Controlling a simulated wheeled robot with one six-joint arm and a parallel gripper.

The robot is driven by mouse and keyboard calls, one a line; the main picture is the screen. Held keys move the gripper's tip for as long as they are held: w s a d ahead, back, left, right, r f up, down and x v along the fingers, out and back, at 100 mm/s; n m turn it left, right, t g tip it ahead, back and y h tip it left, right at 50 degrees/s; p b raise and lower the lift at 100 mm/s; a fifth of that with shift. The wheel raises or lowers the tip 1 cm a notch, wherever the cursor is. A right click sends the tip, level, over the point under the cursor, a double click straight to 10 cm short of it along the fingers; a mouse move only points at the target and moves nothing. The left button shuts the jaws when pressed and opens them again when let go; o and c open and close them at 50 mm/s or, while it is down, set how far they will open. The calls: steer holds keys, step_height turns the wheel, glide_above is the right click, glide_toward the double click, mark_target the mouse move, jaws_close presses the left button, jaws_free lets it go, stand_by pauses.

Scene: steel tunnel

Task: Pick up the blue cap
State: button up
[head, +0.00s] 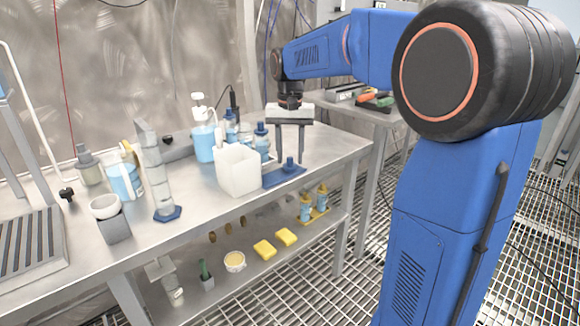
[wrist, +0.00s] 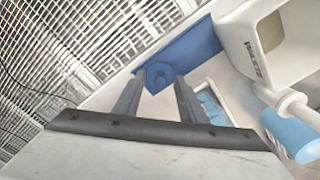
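The blue cap (head: 290,164) is a small knob-topped piece standing on a flat dark blue tray (head: 272,179) near the front edge of the steel bench. In the wrist view the cap (wrist: 160,76) and blue tray (wrist: 196,47) also show. My gripper (head: 291,160) is open and empty, pointing down over the tray. In the wrist view its two fingers (wrist: 157,86) are spread, with the cap showing between and just beyond their tips. I cannot tell whether the tips reach down to the cap's height.
A white open bin (head: 238,172), labelled in the wrist view (wrist: 250,45), stands close left of the tray. Blue-liquid bottles (head: 204,141) stand behind it. The bench's front edge (head: 312,174) is close by. A lower shelf holds yellow sponges (head: 264,250). Bare bench top lies right of the gripper.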

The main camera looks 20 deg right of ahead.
mark_target(290, 158)
jaws_close()
step_height(290, 158, up, 10)
stand_by(0.7)
